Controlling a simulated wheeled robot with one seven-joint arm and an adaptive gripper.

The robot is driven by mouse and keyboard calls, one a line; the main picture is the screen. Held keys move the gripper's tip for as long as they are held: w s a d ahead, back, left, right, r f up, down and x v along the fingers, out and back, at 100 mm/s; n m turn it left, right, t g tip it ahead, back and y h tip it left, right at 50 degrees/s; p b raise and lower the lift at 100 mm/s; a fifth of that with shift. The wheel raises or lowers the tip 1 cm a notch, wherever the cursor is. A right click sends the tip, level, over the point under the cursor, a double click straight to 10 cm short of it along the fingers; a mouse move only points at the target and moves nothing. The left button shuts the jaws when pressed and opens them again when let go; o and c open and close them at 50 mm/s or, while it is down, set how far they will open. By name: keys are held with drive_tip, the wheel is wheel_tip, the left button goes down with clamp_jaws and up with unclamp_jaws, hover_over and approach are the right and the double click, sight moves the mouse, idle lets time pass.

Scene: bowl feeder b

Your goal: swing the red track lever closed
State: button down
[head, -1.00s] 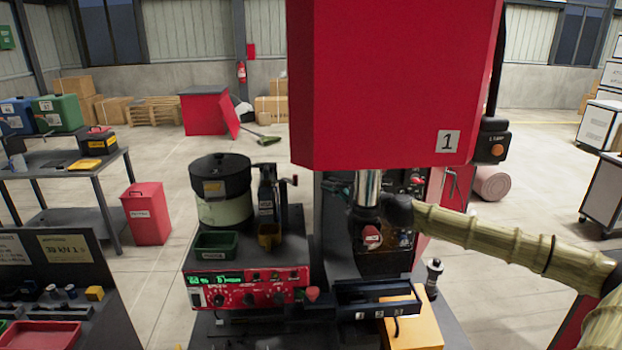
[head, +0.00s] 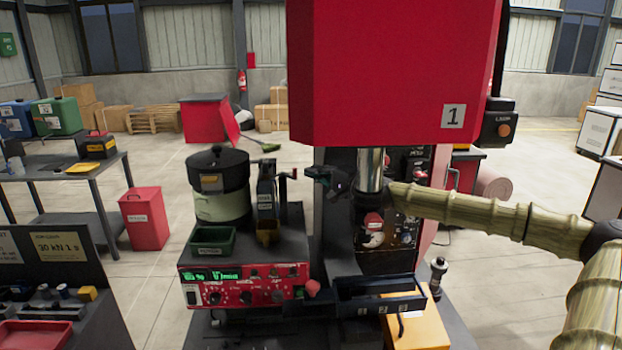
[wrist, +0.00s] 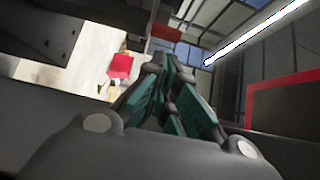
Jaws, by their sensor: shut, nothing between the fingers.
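A black upright unit (head: 265,195) stands right of the bowl feeder (head: 222,185) in the head view. A short arm with a small dark red knob (head: 293,173) sticks out to its right; this looks like the track lever. My gripper (head: 312,173) has dark teal fingers and is shut and empty. Its tips point left, just right of the knob; whether they touch it I cannot tell. In the wrist view the fingers (wrist: 168,85) are together with nothing between them. The lever cannot be made out clearly there.
The red press head (head: 390,75) and its steel ram (head: 370,168) stand close to my gripper. A red control box (head: 245,285) with a green display sits in front, with another red knob (head: 312,288) at its right. A dark tray (head: 380,297) lies below the press.

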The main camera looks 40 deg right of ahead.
drive_tip(key=shift+b+x, duration=0.55)
drive_tip(key=shift+x, duration=0.4)
drive_tip(key=shift+a, duration=0.1)
drive_tip(key=shift+a, duration=0.1)
